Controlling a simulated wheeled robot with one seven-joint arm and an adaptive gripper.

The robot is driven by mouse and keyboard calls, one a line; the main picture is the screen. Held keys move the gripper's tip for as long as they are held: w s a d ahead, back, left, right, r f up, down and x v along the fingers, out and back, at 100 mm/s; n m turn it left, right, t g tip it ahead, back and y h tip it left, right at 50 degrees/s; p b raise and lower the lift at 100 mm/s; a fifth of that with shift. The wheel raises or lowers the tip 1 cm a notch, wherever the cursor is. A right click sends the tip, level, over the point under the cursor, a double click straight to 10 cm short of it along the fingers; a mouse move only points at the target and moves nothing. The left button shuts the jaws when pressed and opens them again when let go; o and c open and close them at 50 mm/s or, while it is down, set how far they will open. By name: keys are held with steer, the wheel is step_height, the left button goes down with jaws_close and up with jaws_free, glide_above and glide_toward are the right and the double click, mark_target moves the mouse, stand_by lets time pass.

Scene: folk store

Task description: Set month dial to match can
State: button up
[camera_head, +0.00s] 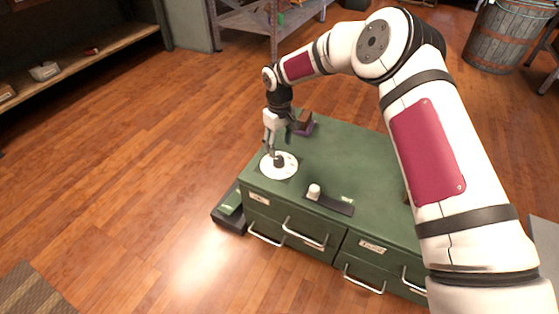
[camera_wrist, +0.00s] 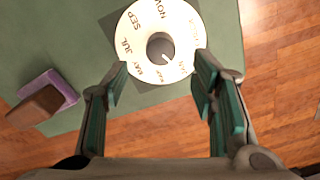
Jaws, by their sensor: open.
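The month dial (camera_head: 268,172) is a white disc with a dark round knob, set on the left corner of the green cabinet top. In the wrist view the dial (camera_wrist: 140,32) shows month labels including SEP, NOV, JUL, MAY and JAN. A light mark on its knob (camera_wrist: 160,46) points to the lower right, near JAN. My gripper (camera_head: 271,152) is above the dial, open, its fingers (camera_wrist: 161,70) spread either side below the knob and apart from it. A small pale object (camera_head: 314,191), perhaps the can, stands on a dark strip; any month on it is unreadable.
The green cabinet (camera_head: 345,155) has drawers with metal handles in front. A purple block with a brown object (camera_head: 305,125) sits at its back left; it also shows in the wrist view (camera_wrist: 63,87). The dark strip (camera_head: 335,206) lies near the front edge. Wooden floor surrounds the cabinet.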

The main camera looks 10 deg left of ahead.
mark_target(279, 159)
step_height(279, 159, down, 7)
steer(key=shift+r+b, duration=0.2)
steer(key=shift+b, duration=0.85)
steer(key=c, duration=1.1)
